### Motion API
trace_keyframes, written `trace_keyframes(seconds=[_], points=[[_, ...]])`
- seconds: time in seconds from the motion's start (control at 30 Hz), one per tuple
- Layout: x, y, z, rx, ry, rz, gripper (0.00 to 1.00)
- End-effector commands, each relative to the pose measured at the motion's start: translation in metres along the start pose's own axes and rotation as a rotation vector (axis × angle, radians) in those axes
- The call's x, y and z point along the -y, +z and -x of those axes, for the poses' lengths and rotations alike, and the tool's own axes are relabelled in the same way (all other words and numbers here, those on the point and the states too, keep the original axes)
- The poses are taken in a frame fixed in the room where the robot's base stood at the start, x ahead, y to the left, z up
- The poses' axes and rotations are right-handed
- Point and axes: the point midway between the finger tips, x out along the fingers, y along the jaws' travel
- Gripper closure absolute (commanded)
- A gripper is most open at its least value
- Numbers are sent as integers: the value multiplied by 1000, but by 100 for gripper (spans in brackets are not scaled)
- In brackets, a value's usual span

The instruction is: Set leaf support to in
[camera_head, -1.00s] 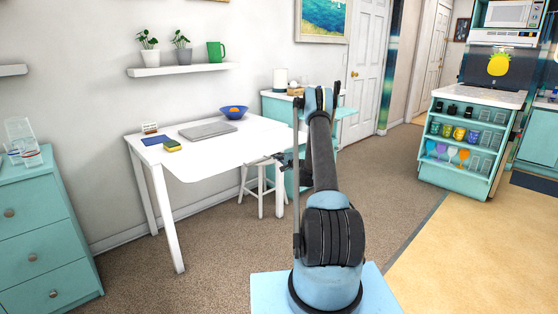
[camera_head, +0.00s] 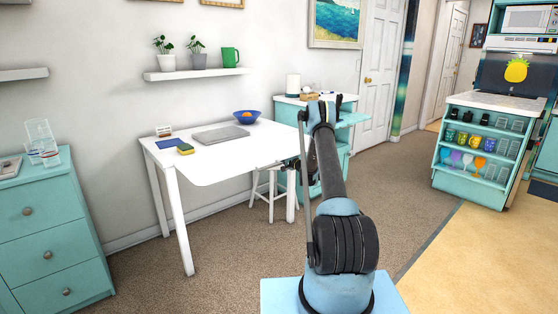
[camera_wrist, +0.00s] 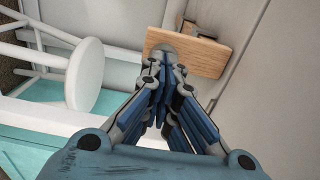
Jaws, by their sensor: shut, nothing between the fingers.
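A light wooden bar (camera_wrist: 205,55) with a dark metal bracket shows at the top of the wrist view, against a pale surface; it looks like the leaf support. My gripper (camera_wrist: 168,65) is shut and empty, its tips at the bar's left part. I cannot tell whether they touch it. The white table (camera_head: 220,163) shows in the head view, its top level. The bar cannot be made out there, and my arm hides part of the table's right end.
A white stool (camera_wrist: 85,75) is close at the left in the wrist view, under the table's right end in the head view. A teal cabinet (camera_head: 290,108) stands behind. A laptop (camera_head: 220,134), sponge (camera_head: 185,149) and blue bowl (camera_head: 247,117) sit on the table.

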Motion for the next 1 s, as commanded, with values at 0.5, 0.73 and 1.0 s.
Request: trace_keyframes(seconds=[0.5, 0.73, 1.0], points=[[0, 0, -48, 0, 0, 0, 100], [1, 0, -49, -1, 0, -1, 100], [0, -1, -34, 0, 0, -1, 100]])
